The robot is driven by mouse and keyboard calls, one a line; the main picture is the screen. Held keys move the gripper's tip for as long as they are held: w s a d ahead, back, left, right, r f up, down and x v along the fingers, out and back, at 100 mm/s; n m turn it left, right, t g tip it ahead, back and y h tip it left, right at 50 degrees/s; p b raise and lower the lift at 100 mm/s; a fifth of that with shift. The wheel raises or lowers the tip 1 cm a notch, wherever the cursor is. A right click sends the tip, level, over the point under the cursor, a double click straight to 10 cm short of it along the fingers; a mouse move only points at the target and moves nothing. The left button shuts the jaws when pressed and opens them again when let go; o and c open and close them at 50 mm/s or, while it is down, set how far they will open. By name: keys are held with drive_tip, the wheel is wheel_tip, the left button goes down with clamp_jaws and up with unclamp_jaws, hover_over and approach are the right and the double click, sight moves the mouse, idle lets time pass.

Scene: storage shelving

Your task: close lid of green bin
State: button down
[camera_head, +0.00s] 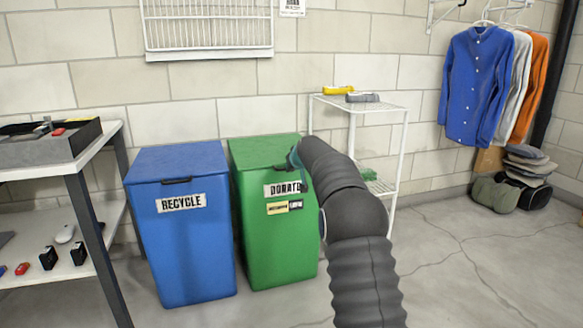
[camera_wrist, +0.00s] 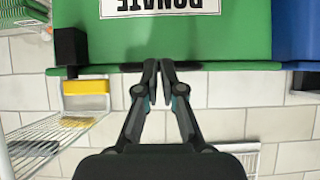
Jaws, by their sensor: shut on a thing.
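The green bin (camera_head: 274,230) labelled DONATE stands on the floor beside the blue bin. Its lid (camera_head: 262,150) lies over the top and looks flat; a small gap at the front edge cannot be ruled out. In the wrist view the green bin (camera_wrist: 230,35) appears upside down, with a dark handle strip (camera_wrist: 195,65) along the lid's front edge. My gripper (camera_wrist: 159,66) is at that strip, its fingers almost together and shut on the lid handle. In the head view my dark arm reaches the lid's front right corner and hides part of it and the gripper.
The blue RECYCLE bin (camera_head: 185,240) stands close on the left, its lid down. A white wire rack (camera_head: 385,108) with yellow and grey items is behind on the right. A table (camera_head: 85,150) is at the left.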

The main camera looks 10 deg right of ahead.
drive_tip(key=shift+a+f, duration=0.25)
drive_tip(key=shift+f, duration=1)
drive_tip(key=shift+r, duration=0.1)
wheel_tip(320, 180, up, 6)
drive_tip(key=s+p, duration=0.1)
drive_tip(key=p, duration=0.1)
drive_tip(key=s+d+f+b, duration=0.1)
drive_tip(key=s+f+b, duration=0.2)
drive_tip(key=s+f, duration=0.2)
drive_tip(key=s, duration=0.3)
drive_tip(key=shift+s+d, duration=0.15)
drive_tip(key=shift+s, duration=0.05)
drive_tip(key=shift+w+r, duration=0.1)
drive_tip(key=w+r+p, duration=0.2)
drive_tip(key=w, duration=0.7)
drive_tip(key=shift+a, duration=0.35)
drive_tip(key=shift+r, duration=0.1)
